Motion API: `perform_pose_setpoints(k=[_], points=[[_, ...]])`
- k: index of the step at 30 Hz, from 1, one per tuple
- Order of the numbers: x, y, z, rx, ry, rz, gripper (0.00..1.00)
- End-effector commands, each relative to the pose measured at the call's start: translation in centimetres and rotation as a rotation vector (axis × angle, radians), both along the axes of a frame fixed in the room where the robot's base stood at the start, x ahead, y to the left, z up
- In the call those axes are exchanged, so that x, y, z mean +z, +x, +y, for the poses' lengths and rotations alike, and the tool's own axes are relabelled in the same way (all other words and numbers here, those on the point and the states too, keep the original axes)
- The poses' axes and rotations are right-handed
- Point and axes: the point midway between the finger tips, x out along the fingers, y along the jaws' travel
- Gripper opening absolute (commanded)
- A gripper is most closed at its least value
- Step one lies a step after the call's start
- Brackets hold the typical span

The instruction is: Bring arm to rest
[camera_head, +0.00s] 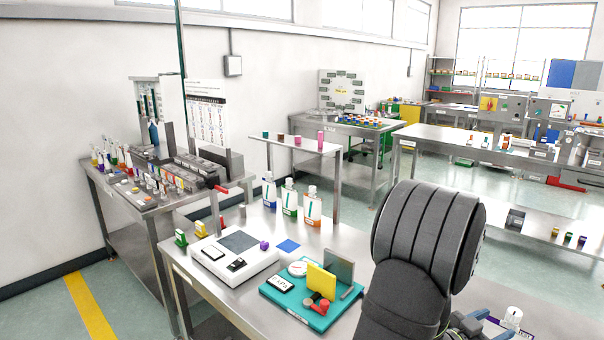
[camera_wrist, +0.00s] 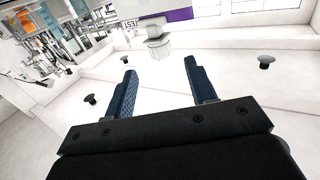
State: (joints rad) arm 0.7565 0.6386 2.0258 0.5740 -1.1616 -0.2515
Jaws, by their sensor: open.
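My arm is a dark ribbed link low and right of centre in the head view, and it hides part of the bench (camera_head: 375,265) behind it. My gripper shows in the wrist view (camera_wrist: 160,68) with two dark blue fingers spread apart and nothing between them. Beyond the fingertips a pale ribbed cap-like piece (camera_wrist: 157,42) stands on a white fixture (camera_wrist: 235,85), apart from the fingers.
The bench carries a white device (camera_head: 235,258), a teal tray (camera_head: 310,312) with a yellow block (camera_head: 321,281), and several bottles (camera_head: 290,200). A white-topped piece (camera_head: 513,315) is near my arm at bottom right. Black knobs (camera_wrist: 265,62) rise from the white fixture.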

Motion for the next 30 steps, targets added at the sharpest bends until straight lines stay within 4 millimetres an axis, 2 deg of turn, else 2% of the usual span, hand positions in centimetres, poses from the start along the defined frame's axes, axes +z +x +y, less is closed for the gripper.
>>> perform_pose_setpoints(k=[9, 16, 18, 30], points=[[0.0, 1.8, -6.2, -0.002, -0.001, 0.0, 0.51], [0.0, 2.9, -9.9, -0.001, -0.001, 0.0, 0.51], [0.0, 2.9, -9.8, 0.026, 0.001, 0.002, 0.51], [0.0, 0.7, -2.4, 0.029, 0.002, 0.002, 0.51]])
